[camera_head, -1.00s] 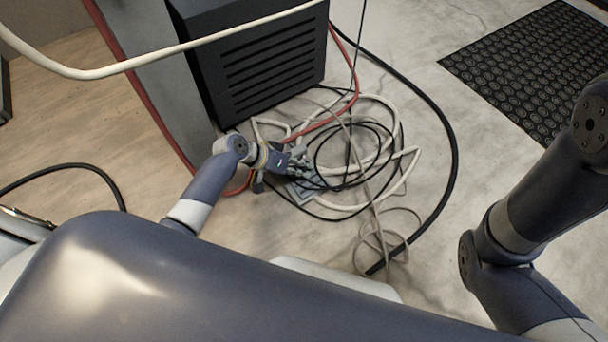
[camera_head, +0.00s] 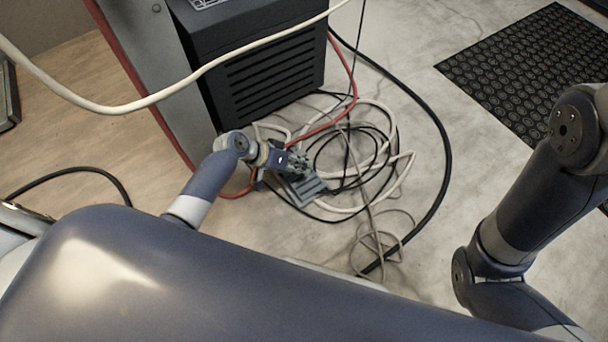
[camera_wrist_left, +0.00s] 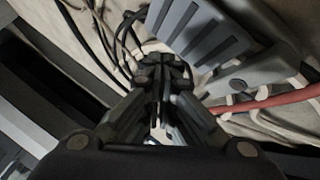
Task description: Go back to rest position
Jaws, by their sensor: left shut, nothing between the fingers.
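My left gripper (camera_head: 297,162) is low over the floor, in front of the dark vented cabinet and above a tangle of cables. In the left wrist view its fingers (camera_wrist_left: 162,75) are together with nothing between them. A grey ribbed box (camera_head: 307,190) lies on the floor just beside and below the gripper; it also shows in the left wrist view (camera_wrist_left: 215,45). Whether the fingers touch it I cannot tell. My right arm comes in at the right of the head view, but its gripper is out of the picture.
A dark vented cabinet (camera_head: 268,80) stands behind the left gripper. Loose white cables (camera_head: 398,178), a red hose (camera_head: 352,95) and a thick black cable (camera_head: 446,150) lie around it. A pale cable (camera_head: 140,104) crosses high in front. A black studded mat (camera_head: 530,70) lies at the back right.

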